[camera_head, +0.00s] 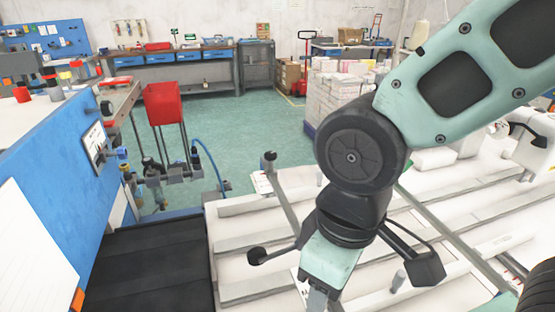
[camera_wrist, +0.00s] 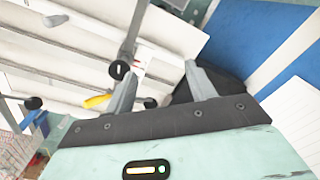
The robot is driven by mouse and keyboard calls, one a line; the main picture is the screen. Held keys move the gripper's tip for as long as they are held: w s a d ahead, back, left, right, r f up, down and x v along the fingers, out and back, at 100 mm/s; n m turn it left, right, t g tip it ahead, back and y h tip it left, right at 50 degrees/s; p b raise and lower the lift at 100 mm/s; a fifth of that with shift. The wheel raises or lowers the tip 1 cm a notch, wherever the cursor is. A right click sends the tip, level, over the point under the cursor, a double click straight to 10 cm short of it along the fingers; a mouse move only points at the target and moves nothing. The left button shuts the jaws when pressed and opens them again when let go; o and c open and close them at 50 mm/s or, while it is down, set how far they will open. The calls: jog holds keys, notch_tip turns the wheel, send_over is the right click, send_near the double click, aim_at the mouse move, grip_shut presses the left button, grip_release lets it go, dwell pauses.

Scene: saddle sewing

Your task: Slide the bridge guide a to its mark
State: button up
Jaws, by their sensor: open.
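A grey bar with a round black knob at its end (camera_head: 283,190) lies across the white slatted table on the left; it looks like a bridge guide, but I cannot tell which one is a. A similar bar shows in the wrist view (camera_wrist: 131,38), its black knob close to my left fingertip. A small white card with a red mark (camera_head: 262,183) lies beside the bar's knob end. My gripper (camera_wrist: 160,68) is open with nothing between its fingers. It points down over the near part of the table; its tips are largely cut off in the head view.
The white slatted table (camera_head: 235,268) fills the front right. A blue panelled unit (camera_head: 50,225) and a black mat (camera_head: 150,270) stand to the left. A red box on legs (camera_head: 163,103) is beyond them. Stacked cartons (camera_head: 340,95) stand behind the table. Green floor is open at the back.

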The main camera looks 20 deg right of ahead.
jog(key=shift+c, duration=1.4)
jog(key=w+d+m+t+y+b, duration=0.1)
jog(key=w+d+m+y+b, duration=0.2)
jog(key=w, duration=1.7)
jog(key=w+d+f+m+t+h+b, duration=0.2)
jog(key=w+d+m+t+h+b, duration=0.15)
jog(key=w+d, duration=1.65)
jog(key=shift+n+y, duration=0.35)
jog(key=x, duration=0.5)
jog(key=p+x, duration=0.1)
jog(key=x, duration=0.5)
jog(key=p+x, duration=0.1)
jog(key=x, duration=0.5)
jog(key=shift+a+f, duration=0.1)
jog(key=shift+a, duration=0.15)
